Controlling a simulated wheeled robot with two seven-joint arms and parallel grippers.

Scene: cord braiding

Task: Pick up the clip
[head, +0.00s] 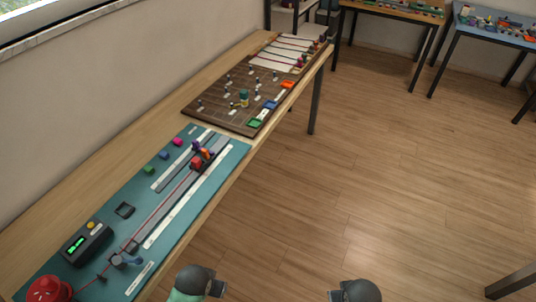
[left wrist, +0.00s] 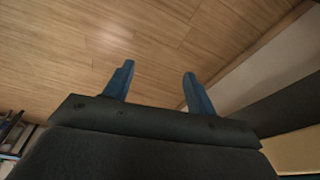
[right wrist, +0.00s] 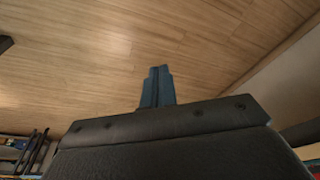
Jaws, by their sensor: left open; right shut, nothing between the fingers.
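I cannot make out a clip for certain in any view. A far board (head: 283,53) in the head view carries several pale strips with dark red cords and small coloured pieces at its right edge, too small to tell apart. My left gripper (left wrist: 160,85) is open and empty over bare floor in the left wrist view. My right gripper (right wrist: 157,86) is shut with nothing between its fingers, also with floor beyond it. In the head view only parts of my arms show at the bottom edge, away from the boards.
A long wooden table (head: 60,215) runs along the wall. A teal board (head: 205,200) holds a red spool (head: 48,289), a stretched red cord and a dark box (head: 86,244). A brown board (head: 212,108) holds small posts. More tables stand at the back. The wooden floor (head: 400,170) is clear.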

